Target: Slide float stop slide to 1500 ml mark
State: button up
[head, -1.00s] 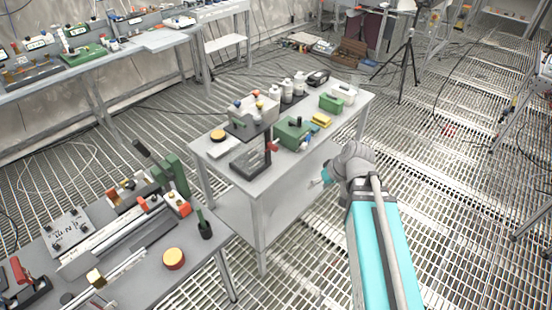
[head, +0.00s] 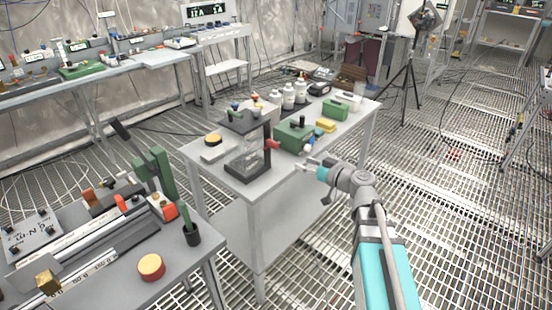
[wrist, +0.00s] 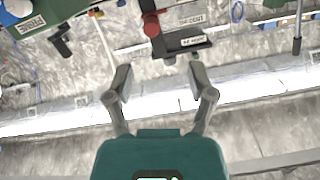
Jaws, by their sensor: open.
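A black-framed stand with a clear vessel (head: 247,160) sits on the near end of the middle table. A red knob (head: 272,145) juts from the right side of its dark upright; I take this to be the float stop slide. In the wrist view the red knob (wrist: 151,25) shows at the top, beside a dark frame with small labels. The 1500 ml mark cannot be read. My gripper (head: 305,163) is open and empty at the table's right edge, right of the knob and apart from it. Its spread fingers show in the wrist view (wrist: 160,78).
The middle table (head: 208,165) also holds a green box (head: 294,134), white bottles (head: 288,97) and a yellow block (head: 326,125). A workbench with a rail stands at the lower left. A tripod (head: 408,80) stands behind. The grating floor to the right is open.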

aim_at(277, 147)
jog(key=shift+w+d+f+t+b, duration=0.15)
jog(key=shift+w+d+t+b, duration=0.1)
jog(key=shift+w+t+b, duration=0.25)
jog(key=shift+a, duration=0.1)
jog(key=x, duration=1.3)
jog(key=shift+w+a+r, duration=0.2)
jog(key=shift+a+r, duration=0.05)
jog(key=shift+c, duration=0.3)
grip_shut()
